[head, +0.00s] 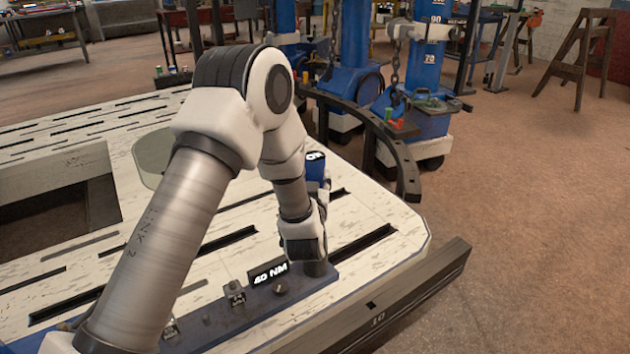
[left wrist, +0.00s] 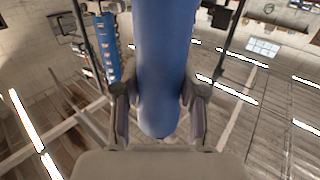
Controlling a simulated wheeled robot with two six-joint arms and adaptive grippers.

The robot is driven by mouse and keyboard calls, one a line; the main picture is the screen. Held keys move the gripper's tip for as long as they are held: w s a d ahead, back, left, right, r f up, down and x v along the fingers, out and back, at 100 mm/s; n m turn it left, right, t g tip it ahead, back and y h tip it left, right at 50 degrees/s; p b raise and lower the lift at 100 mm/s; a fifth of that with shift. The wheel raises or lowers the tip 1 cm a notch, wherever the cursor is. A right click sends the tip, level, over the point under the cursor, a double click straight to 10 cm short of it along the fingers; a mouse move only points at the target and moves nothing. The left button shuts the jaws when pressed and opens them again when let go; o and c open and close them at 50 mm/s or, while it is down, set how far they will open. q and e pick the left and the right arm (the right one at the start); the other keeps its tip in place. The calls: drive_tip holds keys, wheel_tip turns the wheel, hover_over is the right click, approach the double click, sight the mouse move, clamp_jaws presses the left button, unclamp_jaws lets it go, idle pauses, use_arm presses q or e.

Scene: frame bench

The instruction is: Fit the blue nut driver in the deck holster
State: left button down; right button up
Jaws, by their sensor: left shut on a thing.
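The blue nut driver (head: 315,167) shows in the head view as a blue handle top with a white-lettered dark end, partly hidden behind my left wrist. In the left wrist view the blue handle (left wrist: 165,65) runs between the two fingers. My left gripper (left wrist: 160,105) is shut on it. In the head view the left gripper (head: 306,232) is low over the blue strip (head: 232,315) at the deck's front edge. A dark round piece (head: 315,268) stands on the strip just below the gripper. I cannot tell whether it is the holster or whether the driver's tip enters it.
A "40 NM" label (head: 270,274), a dark knob (head: 281,287) and small metal fittings (head: 235,293) sit on the strip. A black rail (head: 400,305) runs along the deck's front. A curved dark bar (head: 370,125) and blue posts stand behind. The slotted white deck (head: 375,212) is mostly clear.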

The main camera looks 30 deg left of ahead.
use_arm(q)
drive_tip(key=shift+r, duration=0.1)
drive_tip(key=shift+f+b, duration=1.95)
drive_tip(key=shift+f, duration=1)
drive_tip(key=shift+p, duration=0.4)
drive_tip(key=shift+f+b, duration=2.95)
drive_tip(key=shift+f, duration=1.55)
drive_tip(key=c, duration=0.6)
unclamp_jaws()
drive_tip(key=shift+d, duration=0.1)
drive_tip(key=shift+s, duration=0.1)
drive_tip(key=shift+f, duration=0.1)
drive_tip(key=v, duration=1.2)
